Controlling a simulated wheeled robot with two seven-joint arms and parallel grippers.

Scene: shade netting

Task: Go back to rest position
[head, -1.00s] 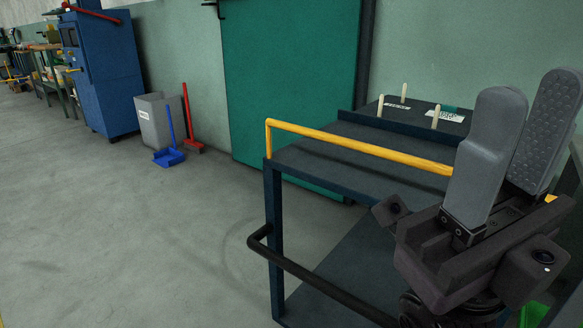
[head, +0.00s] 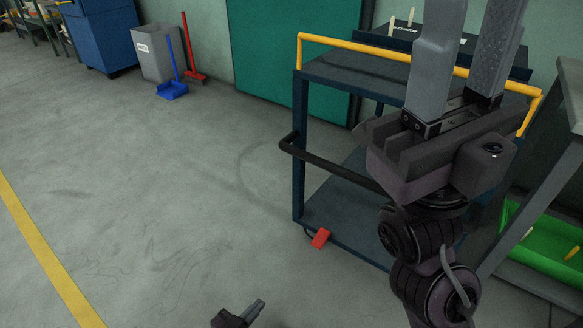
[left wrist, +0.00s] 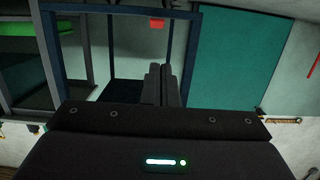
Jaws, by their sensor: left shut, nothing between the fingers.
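My left gripper (head: 258,307) shows small at the bottom edge of the head view, dark with thin grey fingers pointing up and right. Its two fingers lie together in the left wrist view (left wrist: 165,85), shut with nothing between them. My right gripper (head: 467,45) is large at the right of the head view, pointing up. Its grey fingers stand apart with a gap and nothing between them. Their tips are cut off by the top edge. It covers part of the blue cart (head: 345,72) behind it.
The cart has a yellow rail (head: 375,52) and a black handle (head: 330,165). A red tag (head: 320,238) is at its foot. A green bin (head: 545,240) stands at the right by a grey frame. A grey waste bin (head: 155,52) stands far left. The floor at left is clear.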

